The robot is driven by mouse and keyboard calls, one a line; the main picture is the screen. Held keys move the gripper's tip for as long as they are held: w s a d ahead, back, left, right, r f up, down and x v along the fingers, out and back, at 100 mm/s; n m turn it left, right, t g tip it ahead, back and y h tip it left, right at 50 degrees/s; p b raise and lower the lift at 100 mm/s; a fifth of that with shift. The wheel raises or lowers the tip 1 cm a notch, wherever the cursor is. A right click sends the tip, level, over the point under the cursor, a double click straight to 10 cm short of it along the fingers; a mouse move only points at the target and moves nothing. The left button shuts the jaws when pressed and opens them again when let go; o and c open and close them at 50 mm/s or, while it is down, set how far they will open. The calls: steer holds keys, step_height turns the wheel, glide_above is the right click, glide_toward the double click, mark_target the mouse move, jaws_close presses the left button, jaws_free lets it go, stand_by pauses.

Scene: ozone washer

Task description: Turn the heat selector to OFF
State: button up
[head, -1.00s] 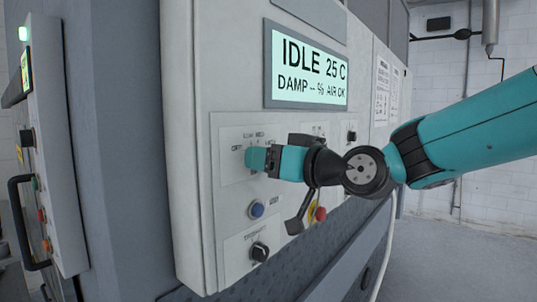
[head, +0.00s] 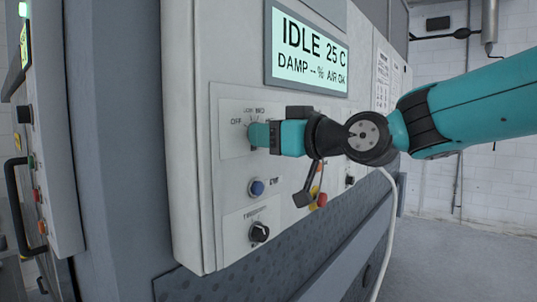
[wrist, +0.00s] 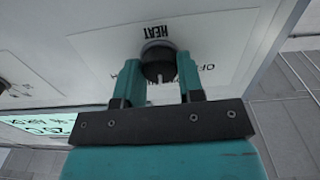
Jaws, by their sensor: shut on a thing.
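The heat selector (wrist: 158,62) is a small dark round knob with a white pointer line, on a pale label plate (head: 231,143) of the grey control panel. In the wrist view the HEAT lettering appears upside down. The pointer runs down the picture, towards my gripper's palm. OFF is printed to the right there, and at the left of the plate in the head view. My teal gripper (wrist: 158,75) has one finger on each side of the knob and is shut on it. In the head view my gripper (head: 257,134) hides the knob. Part of the label lettering is hidden.
A green display (head: 310,52) above reads IDLE 25 C. A second panel with a black handle (head: 14,200) stands at left.

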steer(key=shift+f+n+b, duration=0.1)
steer(key=shift+n+b, duration=6.5)
steer(key=shift+b, duration=1.95)
steer(key=shift+n, duration=0.3)
steer(key=o, duration=0.9)
steer(key=shift+d, duration=0.1)
steer(key=b+v, duration=0.4)
steer(key=v, duration=1.3)
steer(key=shift+d, duration=0.25)
